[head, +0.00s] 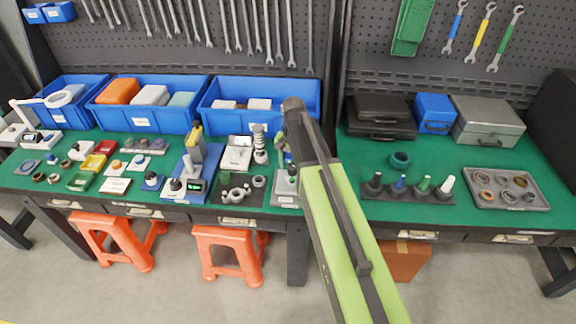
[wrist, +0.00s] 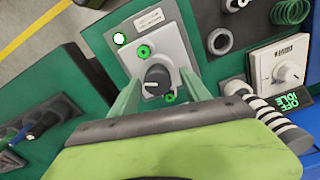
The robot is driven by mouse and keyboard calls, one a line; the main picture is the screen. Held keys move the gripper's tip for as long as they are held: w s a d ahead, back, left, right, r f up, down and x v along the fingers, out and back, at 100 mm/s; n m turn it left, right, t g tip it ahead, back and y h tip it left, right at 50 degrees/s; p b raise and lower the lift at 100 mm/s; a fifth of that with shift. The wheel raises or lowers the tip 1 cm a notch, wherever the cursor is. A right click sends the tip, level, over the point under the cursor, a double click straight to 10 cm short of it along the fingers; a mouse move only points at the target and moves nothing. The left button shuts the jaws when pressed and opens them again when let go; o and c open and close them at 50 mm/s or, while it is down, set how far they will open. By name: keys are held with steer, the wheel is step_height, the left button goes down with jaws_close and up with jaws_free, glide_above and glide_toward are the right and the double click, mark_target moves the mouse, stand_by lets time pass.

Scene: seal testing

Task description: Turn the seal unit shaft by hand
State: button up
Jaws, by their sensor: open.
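A light grey unit (wrist: 178,48) with a label lies straight ahead in the wrist view. A round black shaft end or knob (wrist: 157,76) with a white mark stands on it; I cannot tell for sure that it is the seal unit shaft. My gripper (wrist: 160,82) is open, with one green finger on each side of the black part. I cannot tell whether either finger touches it. In the head view the grey unit (head: 284,186) shows at the bench's front edge, partly behind my arm, and the fingertips are not clear.
In the head view, blue bins (head: 262,98) stand behind, and a rack of coloured pegs (head: 405,191) stands to the right.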

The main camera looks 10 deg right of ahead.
step_height(320, 180, up, 18)
steer(key=p, duration=1.7)
steer(key=shift+f, duration=0.25)
steer(key=s+a+f+n+b, duration=0.2)
steer(key=s+f+n+b, duration=0.4)
steer(key=s+f+b, duration=0.4)
steer(key=s+f, duration=0.1)
steer(key=s, duration=0.3)
steer(key=shift+s+b, duration=0.35)
steer(key=shift+s, duration=0.05)
